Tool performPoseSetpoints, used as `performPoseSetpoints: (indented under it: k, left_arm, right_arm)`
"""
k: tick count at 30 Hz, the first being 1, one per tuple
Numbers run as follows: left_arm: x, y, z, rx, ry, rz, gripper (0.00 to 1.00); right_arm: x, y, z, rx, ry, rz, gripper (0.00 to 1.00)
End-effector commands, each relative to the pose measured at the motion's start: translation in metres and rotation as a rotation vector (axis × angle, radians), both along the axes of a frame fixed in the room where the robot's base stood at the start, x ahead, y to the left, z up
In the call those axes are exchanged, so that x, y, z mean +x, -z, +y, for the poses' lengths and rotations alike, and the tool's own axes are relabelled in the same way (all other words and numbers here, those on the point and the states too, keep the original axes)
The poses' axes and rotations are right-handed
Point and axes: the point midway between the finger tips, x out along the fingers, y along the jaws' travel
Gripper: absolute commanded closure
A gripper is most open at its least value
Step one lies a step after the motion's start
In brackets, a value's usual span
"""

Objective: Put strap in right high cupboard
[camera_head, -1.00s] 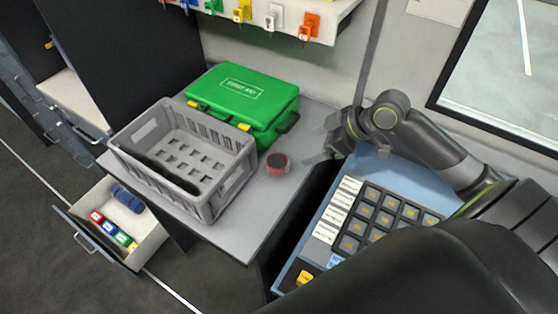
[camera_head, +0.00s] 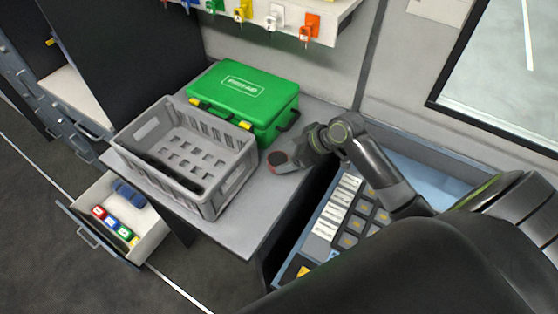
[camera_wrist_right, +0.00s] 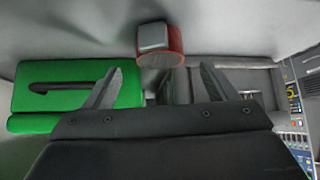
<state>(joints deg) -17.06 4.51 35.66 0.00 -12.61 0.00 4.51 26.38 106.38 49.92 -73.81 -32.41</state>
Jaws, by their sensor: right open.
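A small round red thing with a dark top (camera_head: 278,159), perhaps the rolled strap, stands on the grey counter (camera_head: 250,220) right of the crate. My right gripper (camera_head: 294,162) is right beside it, low over the counter. In the right wrist view the gripper (camera_wrist_right: 160,78) is open, and the red thing (camera_wrist_right: 160,62) shows beyond and between the fingertips. Nothing is visibly held. I cannot tell whether a finger touches it. My left gripper is not in view. I cannot make out a right high cupboard.
A grey crate (camera_head: 226,183) holding a dark long thing and a green first-aid case (camera_head: 243,91) stand close left of the gripper. A button panel (camera_head: 345,222) lies to the right. An open drawer (camera_head: 152,234) and a key rack (camera_head: 345,10) also show.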

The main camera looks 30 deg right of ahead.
Motion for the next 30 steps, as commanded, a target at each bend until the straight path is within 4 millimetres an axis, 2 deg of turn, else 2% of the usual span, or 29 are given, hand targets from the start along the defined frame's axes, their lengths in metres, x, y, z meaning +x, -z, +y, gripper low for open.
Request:
performPoseSetpoints:
  k: [8,13,22,23,30]
  left_arm:
    - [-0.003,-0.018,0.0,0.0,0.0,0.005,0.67]
    - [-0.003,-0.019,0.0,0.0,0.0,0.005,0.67]
    - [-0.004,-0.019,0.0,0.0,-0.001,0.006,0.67]
    - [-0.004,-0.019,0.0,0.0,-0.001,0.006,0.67]
    - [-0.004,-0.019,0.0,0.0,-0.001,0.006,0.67]
  right_arm:
    - [0.013,0.021,0.014,0.004,0.001,0.003,0.21]
    - [0.021,0.035,0.02,0.002,0.001,0.001,0.21]
    - [0.023,0.039,0.022,-0.001,0.0,-0.001,0.21]
    - [0.023,0.039,0.022,-0.001,0.0,-0.001,0.22]
    - [0.023,0.039,0.021,0.0,0.0,0.0,0.53]
